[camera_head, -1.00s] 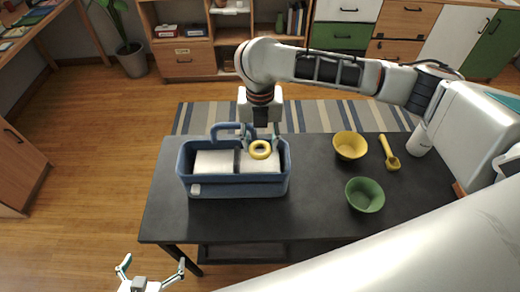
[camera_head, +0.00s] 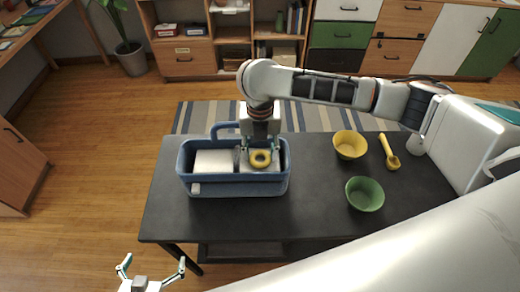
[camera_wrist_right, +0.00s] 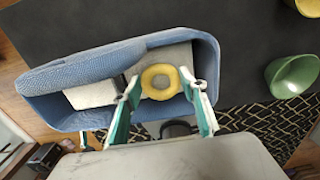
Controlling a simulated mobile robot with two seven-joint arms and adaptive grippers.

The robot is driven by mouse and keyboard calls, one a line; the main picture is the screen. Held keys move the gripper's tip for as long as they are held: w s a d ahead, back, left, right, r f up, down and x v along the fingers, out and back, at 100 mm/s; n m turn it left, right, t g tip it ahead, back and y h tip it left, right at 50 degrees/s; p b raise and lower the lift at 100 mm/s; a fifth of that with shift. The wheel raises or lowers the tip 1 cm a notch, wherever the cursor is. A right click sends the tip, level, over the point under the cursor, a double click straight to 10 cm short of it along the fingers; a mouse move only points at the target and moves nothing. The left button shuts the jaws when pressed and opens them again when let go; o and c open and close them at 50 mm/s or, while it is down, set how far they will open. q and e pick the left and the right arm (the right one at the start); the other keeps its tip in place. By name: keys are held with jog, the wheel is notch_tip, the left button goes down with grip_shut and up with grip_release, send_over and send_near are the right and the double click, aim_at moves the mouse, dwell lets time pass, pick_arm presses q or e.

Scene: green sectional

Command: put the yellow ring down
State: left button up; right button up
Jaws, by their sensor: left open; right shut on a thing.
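The yellow ring (camera_head: 260,165) is between the fingertips of my right gripper (camera_head: 260,151), over the right compartment of the blue basket (camera_head: 240,190). The wrist view also shows the ring (camera_wrist_right: 148,80) between the fingers of my right gripper (camera_wrist_right: 160,90), which is shut on it. The ring sits at or below the rim level; I cannot tell whether it touches the compartment floor. My left gripper (camera_head: 150,272) is open and empty, low at the left, off the front of the table.
The dark table (camera_head: 310,215) also holds a yellow bowl (camera_head: 350,145), a green bowl (camera_head: 365,195) and a yellow scoop (camera_head: 390,155) on the right. A white block-like surface (camera_head: 213,161) fills the basket's left compartment. The table's front middle is clear.

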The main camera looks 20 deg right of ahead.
jog(key=o, duration=1.1)
notch_tip(320, 180, up, 13)
jog(key=shift+r, duration=0.1)
jog(key=shift+s, duration=0.1)
